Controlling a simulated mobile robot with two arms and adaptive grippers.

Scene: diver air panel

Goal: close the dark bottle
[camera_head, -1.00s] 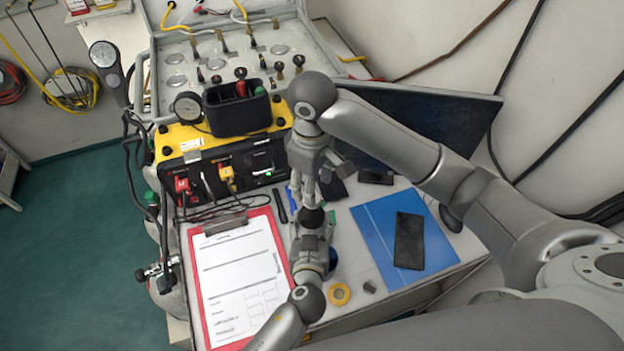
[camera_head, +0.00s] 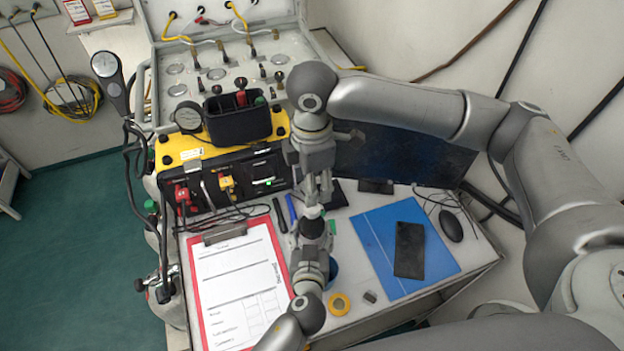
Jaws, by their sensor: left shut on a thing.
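My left gripper (camera_head: 314,228) comes up from the bottom of the picture and is shut on a dark thing, which looks like the dark bottle; the fingers hide most of it. A small pale top (camera_head: 313,211) shows just above the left gripper. My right gripper (camera_head: 317,192) points down from above, directly over this pale top. Its fingertips are close to the top; I cannot tell whether they touch it or hold a cap.
A red clipboard (camera_head: 197,300) lies left of the grippers, a blue folder (camera_head: 437,250) with a black phone (camera_head: 409,250) right. A yellow tape roll (camera_head: 339,304) lies near the front edge. Behind stand a yellow-black unit (camera_head: 180,155), a black bin (camera_head: 237,124) and a dark screen (camera_head: 410,155).

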